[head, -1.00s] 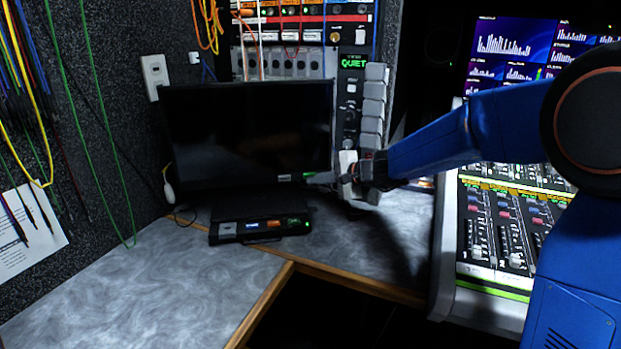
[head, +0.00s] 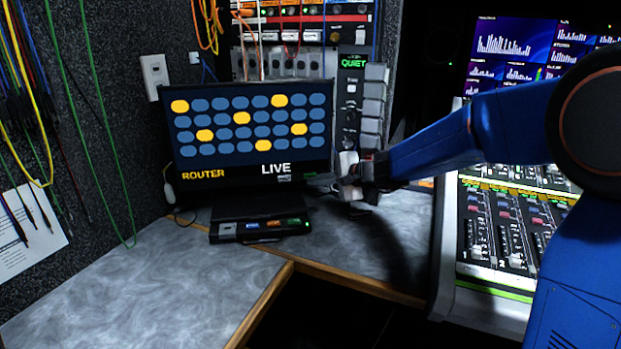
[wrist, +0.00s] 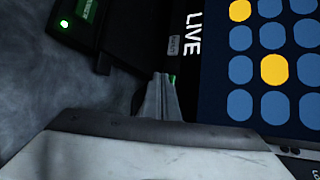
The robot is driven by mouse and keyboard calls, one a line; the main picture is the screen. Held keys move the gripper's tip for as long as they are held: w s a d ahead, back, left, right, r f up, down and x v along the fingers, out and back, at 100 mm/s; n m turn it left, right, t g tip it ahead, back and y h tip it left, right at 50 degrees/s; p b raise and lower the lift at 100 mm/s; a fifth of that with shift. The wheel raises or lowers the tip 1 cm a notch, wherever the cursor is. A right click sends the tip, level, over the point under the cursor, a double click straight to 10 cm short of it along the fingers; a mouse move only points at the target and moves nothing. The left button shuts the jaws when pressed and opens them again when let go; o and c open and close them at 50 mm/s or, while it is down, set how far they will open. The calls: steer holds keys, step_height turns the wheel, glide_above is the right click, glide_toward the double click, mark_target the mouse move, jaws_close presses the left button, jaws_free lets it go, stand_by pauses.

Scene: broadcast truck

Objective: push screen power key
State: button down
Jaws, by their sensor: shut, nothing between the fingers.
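The screen (head: 250,150) is lit and shows rows of blue and yellow ovals with the words ROUTER and LIVE. A small green patch, which looks like the power key (head: 309,176), is on the lower right of its frame. In the wrist view the green key (wrist: 172,79) is mostly hidden by my fingertips. A small pale label (wrist: 174,46) sits beside it. My gripper (head: 316,182) is shut and empty, its tips at the key. It also shows in the wrist view (wrist: 160,80). I cannot tell whether the tips touch the key.
A small black unit (head: 260,228) with a green light stands on the grey desk (head: 130,290) below the screen. A mixing console (head: 500,230) is farther right. Cables hang at left.

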steer(key=shift+s, duration=0.35)
steer(key=s+d, duration=0.1)
steer(key=s, duration=0.4)
steer(key=shift+s+d, duration=0.3)
steer(key=shift+s, duration=0.1)
stand_by(0.4)
